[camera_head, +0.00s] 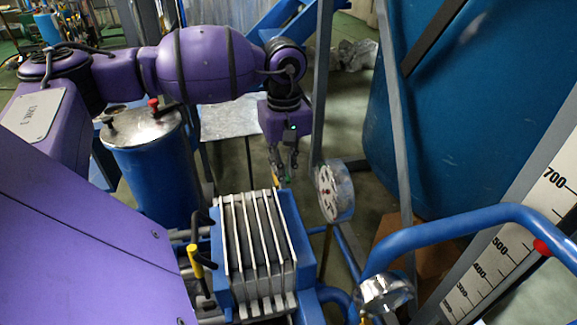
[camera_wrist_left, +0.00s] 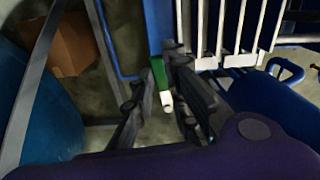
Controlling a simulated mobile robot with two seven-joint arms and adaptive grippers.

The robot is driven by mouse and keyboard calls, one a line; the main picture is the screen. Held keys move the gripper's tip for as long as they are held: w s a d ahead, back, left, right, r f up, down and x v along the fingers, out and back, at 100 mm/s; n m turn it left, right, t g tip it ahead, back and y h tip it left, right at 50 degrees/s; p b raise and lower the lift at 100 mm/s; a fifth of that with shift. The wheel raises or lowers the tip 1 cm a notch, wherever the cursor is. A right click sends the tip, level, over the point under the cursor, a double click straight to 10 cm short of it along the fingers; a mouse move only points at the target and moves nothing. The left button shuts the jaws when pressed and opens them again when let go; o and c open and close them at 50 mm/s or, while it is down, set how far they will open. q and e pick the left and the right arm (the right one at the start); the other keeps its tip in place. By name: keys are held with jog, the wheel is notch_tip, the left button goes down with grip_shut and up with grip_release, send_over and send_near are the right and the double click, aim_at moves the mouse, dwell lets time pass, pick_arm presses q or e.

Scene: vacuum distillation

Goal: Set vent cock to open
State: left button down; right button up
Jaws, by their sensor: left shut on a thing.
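My left gripper (camera_head: 284,178) hangs fingers-down just behind the ribbed block of plates, left of the round gauge. In the left wrist view its two dark fingers (camera_wrist_left: 166,92) are close together around a small pale-tipped piece (camera_wrist_left: 166,102), with a green part just beyond it. This looks like the vent cock's handle, and the gripper is shut on it. The fingers hide most of the cock, so its exact angle cannot be told. My right gripper is not in view.
The plate block (camera_head: 262,255) stands in front of the gripper. The gauge (camera_head: 333,191) and a grey upright (camera_head: 320,90) are close on its right. A blue drum (camera_head: 153,170) stands left. A blue pipe (camera_head: 470,225) curves across the right front. A yellow-handled lever (camera_head: 195,262) is at front left.

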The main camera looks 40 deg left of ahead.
pick_arm(q)
jog(key=shift+s+a+m, duration=0.1)
jog(key=shift+s+m, duration=0.1)
jog(key=shift+m, duration=0.2)
jog(key=c, duration=1.7)
grip_release()
notch_tip(320, 180, up, 12)
jog(key=shift+f, duration=0.1)
